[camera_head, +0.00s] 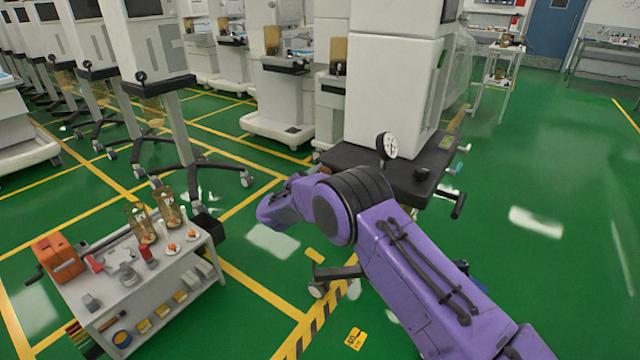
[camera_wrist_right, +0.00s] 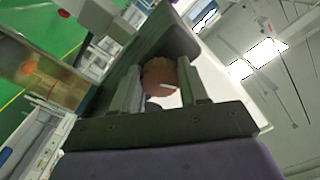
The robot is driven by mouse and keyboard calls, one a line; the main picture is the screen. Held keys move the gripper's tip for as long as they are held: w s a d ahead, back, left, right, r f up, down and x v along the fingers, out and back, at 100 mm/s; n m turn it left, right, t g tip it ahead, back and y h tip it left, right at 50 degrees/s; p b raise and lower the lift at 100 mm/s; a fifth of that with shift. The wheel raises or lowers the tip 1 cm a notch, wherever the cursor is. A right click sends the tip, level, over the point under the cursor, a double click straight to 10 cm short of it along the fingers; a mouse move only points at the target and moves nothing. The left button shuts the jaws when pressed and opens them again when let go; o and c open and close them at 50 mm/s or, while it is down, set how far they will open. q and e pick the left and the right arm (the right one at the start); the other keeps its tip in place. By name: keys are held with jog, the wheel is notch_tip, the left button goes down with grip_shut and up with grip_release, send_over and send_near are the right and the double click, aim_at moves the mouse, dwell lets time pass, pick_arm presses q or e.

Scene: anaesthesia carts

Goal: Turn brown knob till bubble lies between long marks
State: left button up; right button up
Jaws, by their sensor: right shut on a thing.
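The brown knob (camera_wrist_right: 158,76) shows in the right wrist view as a round ridged piece with a short pale line on its face. My right gripper (camera_wrist_right: 162,88) is shut on the knob, one grey finger on each side. In the head view my purple right arm reaches towards the white cart (camera_head: 391,80), and its gripper and the knob are hidden there. The bubble and the long marks cannot be made out in either view. My left gripper is not in view.
A black shelf (camera_head: 345,157) with a round white dial (camera_head: 387,146) juts from the cart. A small white trolley (camera_head: 160,280) with an orange box (camera_head: 58,257) and bottles stands at left. More carts line the back left; green floor is clear at right.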

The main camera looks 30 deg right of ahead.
jog(key=shift+m+b, duration=2.1)
jog(key=shift+m, duration=1.5)
jog(key=o, duration=1.1)
jog(key=shift+c, duration=0.2)
jog(key=v, duration=1)
jog(key=shift+a, duration=0.2)
